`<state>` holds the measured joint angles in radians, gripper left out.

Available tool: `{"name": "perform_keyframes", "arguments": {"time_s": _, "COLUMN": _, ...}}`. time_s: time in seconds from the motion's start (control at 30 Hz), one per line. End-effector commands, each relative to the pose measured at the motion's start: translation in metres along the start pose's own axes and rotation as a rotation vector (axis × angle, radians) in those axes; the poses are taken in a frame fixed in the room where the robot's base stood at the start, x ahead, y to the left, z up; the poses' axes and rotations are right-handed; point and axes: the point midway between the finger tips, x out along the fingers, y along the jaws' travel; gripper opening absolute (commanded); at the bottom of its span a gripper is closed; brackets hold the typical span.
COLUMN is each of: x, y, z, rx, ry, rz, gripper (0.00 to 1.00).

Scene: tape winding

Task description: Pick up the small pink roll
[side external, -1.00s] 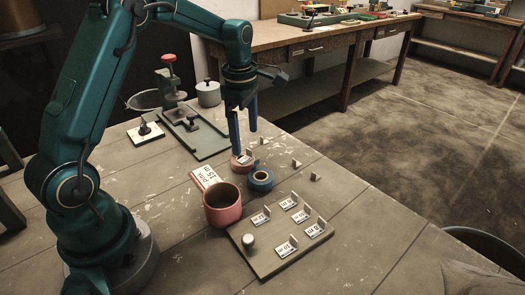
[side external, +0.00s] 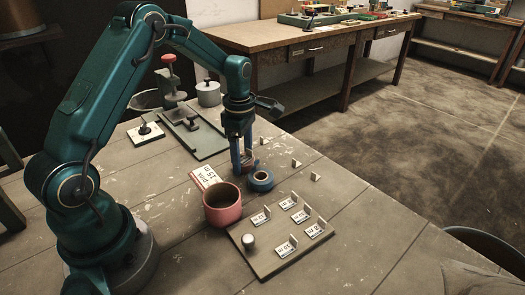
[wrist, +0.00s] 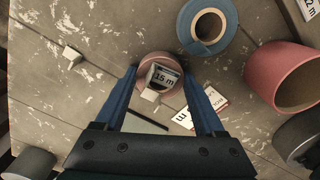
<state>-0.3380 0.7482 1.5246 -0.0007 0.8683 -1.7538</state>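The small pink roll (wrist: 145,70) lies on the table between my fingers in the wrist view, with a small "15 m" tag and a pale block over its middle.
A blue tape roll (side external: 261,180) lies close beside my gripper. A large pink cylinder (side external: 222,204), a card reading "15 m" (side external: 204,177) and a board with several tags (side external: 268,262) are nearby. A green plate fixture (side external: 196,138) stands behind. Small pale blocks lie to the right.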

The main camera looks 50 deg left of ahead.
Motion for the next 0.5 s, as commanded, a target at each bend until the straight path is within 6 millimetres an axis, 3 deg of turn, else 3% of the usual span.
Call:
{"name": "perform_keyframes", "arguments": {"time_s": 0.03, "x": -0.0002, "y": 0.0001, "z": 0.0, "rx": 0.0, "ry": 0.0, "rz": 0.0, "gripper": 0.43}}
{"name": "perform_keyframes", "arguments": {"time_s": 0.1, "x": -0.0003, "y": 0.0001, "z": 0.0, "rx": 0.0, "ry": 0.0, "rz": 0.0, "gripper": 0.17}}
{"name": "perform_keyframes", "arguments": {"time_s": 0.5, "x": -0.0067, "y": 0.0008, "z": 0.0002, "rx": 0.0, "ry": -0.001, "rz": 0.003, "gripper": 0.16}}
